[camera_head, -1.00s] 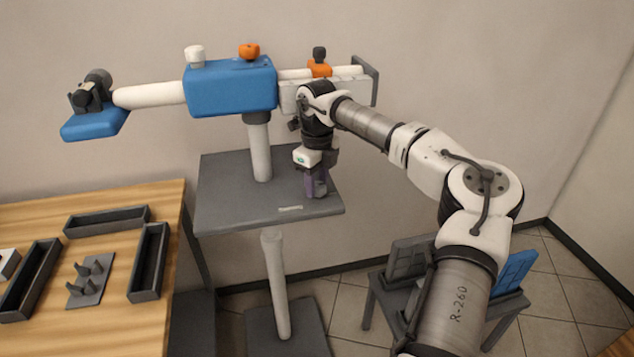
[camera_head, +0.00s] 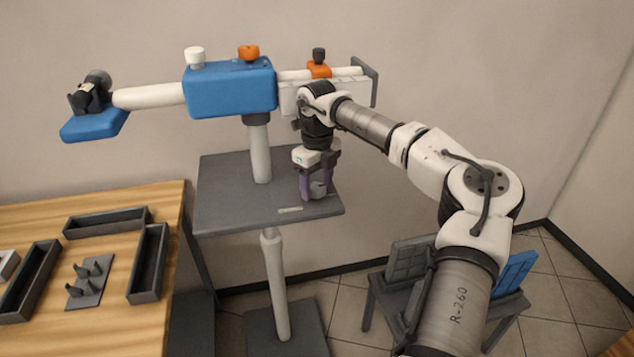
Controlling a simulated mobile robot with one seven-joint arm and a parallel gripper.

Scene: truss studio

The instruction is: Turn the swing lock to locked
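A boom with a blue housing (camera_head: 230,88) stands on a pale post. The housing carries a white knob (camera_head: 195,57) and an orange knob (camera_head: 250,53) on top. A second orange piece with a dark knob (camera_head: 319,63) sits on the rail to the right. I cannot tell which of these is the swing lock or its setting. My gripper (camera_head: 317,196) points down over the grey shelf (camera_head: 235,205), below the rail and right of the post. Its purple fingers are apart. A small grey shape shows between them, too small to identify. The gripper is away from the knobs.
A dark device (camera_head: 90,97) sits on a blue plate (camera_head: 93,127) at the boom's left end. A wooden table (camera_head: 125,325) at left holds dark trays (camera_head: 150,265) and a pegged plate (camera_head: 90,285). A low stand with panels (camera_head: 412,262) is at right. The shelf's left part is clear.

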